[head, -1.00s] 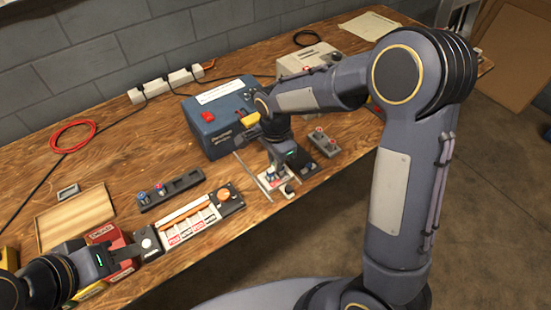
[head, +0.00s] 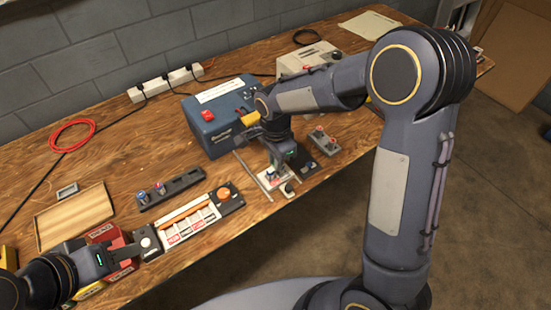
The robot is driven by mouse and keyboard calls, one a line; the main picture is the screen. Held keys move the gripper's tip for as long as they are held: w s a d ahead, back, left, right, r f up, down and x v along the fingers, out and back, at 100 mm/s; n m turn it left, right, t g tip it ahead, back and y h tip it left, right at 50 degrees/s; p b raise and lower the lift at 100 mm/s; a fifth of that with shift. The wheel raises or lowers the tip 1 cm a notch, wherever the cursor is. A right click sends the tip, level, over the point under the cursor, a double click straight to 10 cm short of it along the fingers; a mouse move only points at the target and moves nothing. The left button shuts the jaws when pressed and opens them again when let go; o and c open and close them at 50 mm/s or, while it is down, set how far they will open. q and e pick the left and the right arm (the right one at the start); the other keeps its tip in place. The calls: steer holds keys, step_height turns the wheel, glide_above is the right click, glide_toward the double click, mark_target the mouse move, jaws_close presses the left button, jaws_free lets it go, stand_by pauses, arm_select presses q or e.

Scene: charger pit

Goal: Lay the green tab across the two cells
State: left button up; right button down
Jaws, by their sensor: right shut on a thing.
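My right gripper (head: 272,170) points down over a small white plate (head: 263,183) at the bench's front edge, in front of the blue box. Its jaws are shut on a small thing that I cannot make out. I cannot pick out the green tab, and my gripper hides part of the plate. I cannot tell whether the two cells are on it. Small blue and red round tops show in a dark rack (head: 182,182) to the left. My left gripper (head: 135,249) is low at the front left, beside a red box (head: 108,235); its jaw opening is unclear.
A blue box (head: 212,125) stands behind my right gripper. A black block (head: 302,166) and a grey control box (head: 324,140) lie to its right. A white-and-orange tray (head: 190,220) lies between my grippers. A wooden tray (head: 75,216) lies at left.

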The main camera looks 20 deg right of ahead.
steer(key=shift+f, duration=0.25)
steer(key=c, duration=1.3)
jaws_free()
steer(key=shift+c, duration=0.2)
steer(key=shift+r, duration=0.15)
steer(key=shift+r+p, duration=2.6)
steer(key=shift+r, duration=0.85)
